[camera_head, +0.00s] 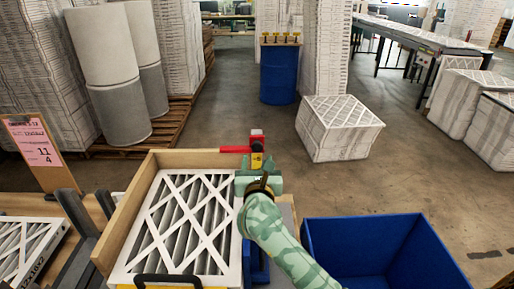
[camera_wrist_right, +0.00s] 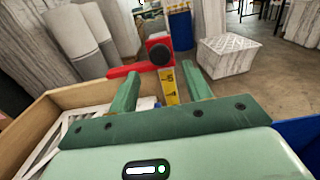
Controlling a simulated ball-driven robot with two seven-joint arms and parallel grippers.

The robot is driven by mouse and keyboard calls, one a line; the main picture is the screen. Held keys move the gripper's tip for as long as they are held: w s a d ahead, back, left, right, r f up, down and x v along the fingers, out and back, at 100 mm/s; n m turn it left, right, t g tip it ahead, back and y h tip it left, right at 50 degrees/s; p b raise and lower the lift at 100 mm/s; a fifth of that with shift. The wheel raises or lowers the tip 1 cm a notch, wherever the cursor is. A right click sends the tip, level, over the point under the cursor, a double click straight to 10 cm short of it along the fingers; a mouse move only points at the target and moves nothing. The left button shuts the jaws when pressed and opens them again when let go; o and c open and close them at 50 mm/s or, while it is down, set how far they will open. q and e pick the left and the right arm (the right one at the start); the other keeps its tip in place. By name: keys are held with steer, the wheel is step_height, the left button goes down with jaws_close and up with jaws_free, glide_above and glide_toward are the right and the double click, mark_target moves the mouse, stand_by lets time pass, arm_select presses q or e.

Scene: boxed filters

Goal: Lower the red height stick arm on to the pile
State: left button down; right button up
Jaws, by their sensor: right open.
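The red height stick arm (camera_head: 234,149) points left from the top of a short upright stick with a yellow scale (camera_head: 257,161), behind the wooden box. In the right wrist view the red arm (camera_wrist_right: 122,71) joins a red slider block (camera_wrist_right: 158,50) above the yellow scale (camera_wrist_right: 169,88). The pile's top filter (camera_head: 187,225), white-framed with a lattice, lies in the wooden box, and the red arm is above its far edge. My green right gripper (camera_wrist_right: 161,70) is open; its fingers appear on either side of the stick, and contact cannot be told. My left gripper is not in view.
The wooden box (camera_head: 118,218) has raised left and far walls. An empty blue bin (camera_head: 383,243) stands at the right. A sign (camera_head: 36,142) and another filter (camera_head: 24,248) are at left. A blue drum (camera_head: 279,72) and a wrapped stack (camera_head: 339,130) stand beyond, on open floor.

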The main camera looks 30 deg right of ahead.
mark_target(257, 150)
steer(key=x, duration=0.7)
steer(key=shift+w+d+b, duration=0.15)
steer(key=shift+w+b, duration=0.1)
steer(key=shift+b, duration=0.15)
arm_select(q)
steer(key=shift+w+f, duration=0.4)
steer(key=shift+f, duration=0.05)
arm_select(e)
steer(key=shift+c, duration=0.2)
